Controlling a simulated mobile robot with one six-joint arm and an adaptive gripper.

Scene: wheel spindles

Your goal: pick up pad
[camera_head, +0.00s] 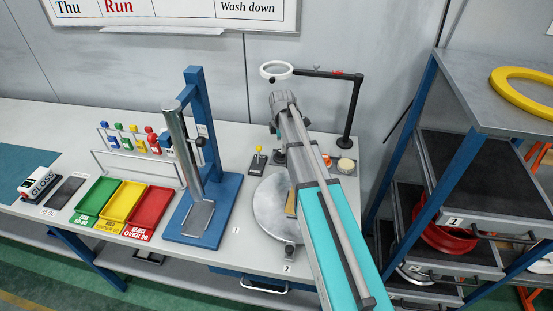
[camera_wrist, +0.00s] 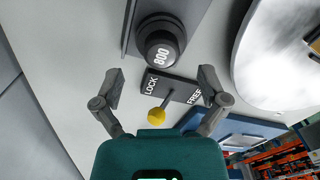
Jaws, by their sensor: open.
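A black round-topped piece marked 800 (camera_wrist: 160,45), which may be the pad, stands on a dark strip at the top middle of the wrist view. In the head view it shows as a small dark shape (camera_head: 279,158), partly hidden by my arm. My gripper (camera_wrist: 160,86) is open and empty, its two fingers spread apart. It is above the bench, on the near side of the 800 piece in the wrist view, and not touching it. In the head view my gripper (camera_head: 276,118) is seen from behind, with its fingers mostly hidden.
A yellow-knobbed lever (camera_wrist: 157,115) on a LOCK/FREE plate lies between the fingers in view. A large grey disc (camera_head: 271,212) is beside it. A ring lamp (camera_head: 276,71) on a black post (camera_head: 352,108) rises close by. A blue press stand (camera_head: 226,190) is left.

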